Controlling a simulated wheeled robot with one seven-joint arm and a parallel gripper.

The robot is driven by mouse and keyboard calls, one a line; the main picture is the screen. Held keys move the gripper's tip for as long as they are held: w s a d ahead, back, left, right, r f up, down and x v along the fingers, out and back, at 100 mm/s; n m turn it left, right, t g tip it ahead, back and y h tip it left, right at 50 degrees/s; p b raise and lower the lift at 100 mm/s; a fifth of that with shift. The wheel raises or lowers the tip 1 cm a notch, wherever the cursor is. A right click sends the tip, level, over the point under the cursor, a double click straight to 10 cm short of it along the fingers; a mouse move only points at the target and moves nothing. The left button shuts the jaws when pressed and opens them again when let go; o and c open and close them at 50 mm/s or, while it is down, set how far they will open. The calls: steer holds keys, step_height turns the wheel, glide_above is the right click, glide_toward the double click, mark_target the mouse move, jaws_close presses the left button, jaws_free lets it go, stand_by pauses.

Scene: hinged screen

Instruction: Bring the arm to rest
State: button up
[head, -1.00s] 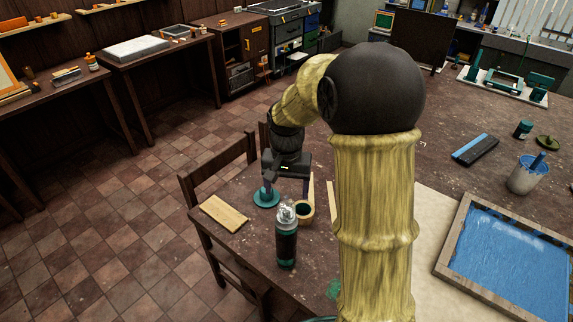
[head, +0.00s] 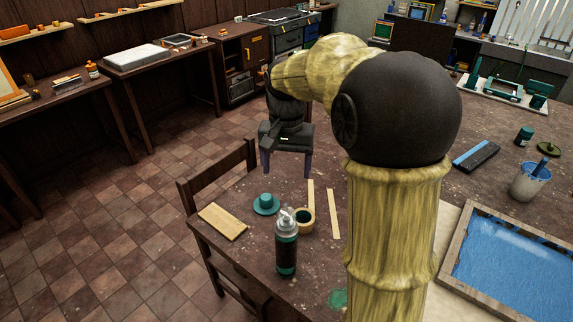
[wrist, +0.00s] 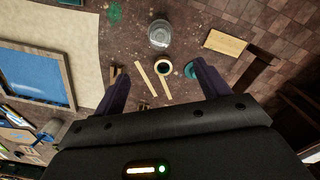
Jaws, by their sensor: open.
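My gripper (head: 286,172) is open and empty in the head view, raised above the far left part of the table, with its fingers pointing down. Its two fingers also show in the wrist view (wrist: 160,82), spread wide apart with nothing between them. My arm rises in front of the table and bends left at the dark elbow, hiding part of the table's middle. Below the gripper are a teal round object (head: 265,204), a tape roll (head: 304,220) and a dark bottle with a clear top (head: 286,250), all apart from it.
A wooden block (head: 222,221) lies near the table's left edge, by a chair (head: 220,185). Thin wood strips (head: 334,214) lie beside the tape roll. A framed blue screen (head: 510,262) lies at right, near a cup (head: 528,181) and a dark-blue squeegee (head: 476,156). Floor is free at left.

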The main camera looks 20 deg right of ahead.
steer(key=shift+f, duration=0.1)
steer(key=s+f+n+t+b, duration=0.2)
steer(key=s+f+n, duration=0.3)
steer(key=s+f, duration=0.9)
steer(key=shift+s+t, duration=0.15)
steer(key=shift+t, duration=0.15)
